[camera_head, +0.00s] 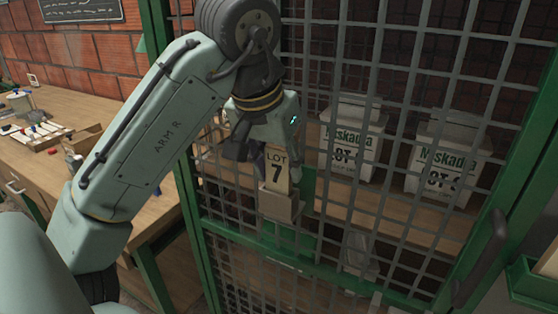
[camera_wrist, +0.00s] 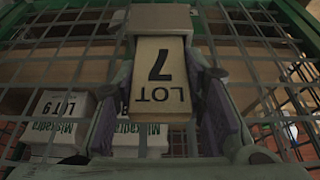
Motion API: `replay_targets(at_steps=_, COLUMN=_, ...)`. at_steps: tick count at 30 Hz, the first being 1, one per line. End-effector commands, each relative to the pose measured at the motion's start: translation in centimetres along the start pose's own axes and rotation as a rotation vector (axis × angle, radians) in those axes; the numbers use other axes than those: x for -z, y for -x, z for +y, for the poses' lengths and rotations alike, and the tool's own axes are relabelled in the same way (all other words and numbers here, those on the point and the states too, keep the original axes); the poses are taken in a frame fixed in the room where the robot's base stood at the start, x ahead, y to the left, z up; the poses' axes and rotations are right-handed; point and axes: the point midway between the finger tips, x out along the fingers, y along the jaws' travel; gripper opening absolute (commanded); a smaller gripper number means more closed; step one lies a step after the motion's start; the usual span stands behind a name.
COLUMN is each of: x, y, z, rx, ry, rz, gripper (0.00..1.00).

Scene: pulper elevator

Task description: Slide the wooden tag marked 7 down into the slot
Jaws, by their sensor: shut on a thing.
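The wooden tag marked LOT 7 (camera_head: 278,172) is upright in front of the green mesh cage door. My gripper (camera_head: 268,165) is above and around it, shut on it, with fingers at its two sides. In the wrist view the tag (camera_wrist: 160,82) appears upside down between the fingers of my gripper (camera_wrist: 165,110). A small wooden holder (camera_head: 281,205) on the door is directly below the tag, and it also shows in the wrist view (camera_wrist: 160,18). The tag's lower edge meets the holder's top; whether it is inside the slot I cannot tell.
The mesh door's green frame (camera_head: 183,200) stands left of my gripper. Behind the mesh, white Miskadra sacks (camera_head: 350,140) stand on a shelf. A wooden workbench (camera_head: 60,165) with small items is at the left. A dark door handle (camera_head: 482,262) sticks out at the right.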

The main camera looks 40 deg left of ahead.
Motion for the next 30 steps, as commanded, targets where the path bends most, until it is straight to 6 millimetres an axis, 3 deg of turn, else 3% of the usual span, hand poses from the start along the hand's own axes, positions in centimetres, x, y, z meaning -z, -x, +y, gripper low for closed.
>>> replay_targets(at_steps=10, x=-0.03, y=-0.07, z=0.00, rx=0.000, ry=0.000, rz=0.000, gripper=0.10)
replay_targets(at_steps=11, x=-0.03, y=-0.07, z=0.00, rx=0.000, ry=0.000, rz=0.000, gripper=0.39)
replay_targets(at_steps=12, x=-0.03, y=-0.07, z=0.00, rx=0.000, ry=0.000, rz=0.000, gripper=0.41)
replay_targets(at_steps=21, x=-0.03, y=-0.07, z=-0.01, rx=0.000, ry=0.000, rz=0.000, gripper=0.61)
replay_targets(at_steps=30, x=-0.02, y=0.04, z=-0.02, rx=0.001, ry=0.000, rz=0.000, gripper=0.61)
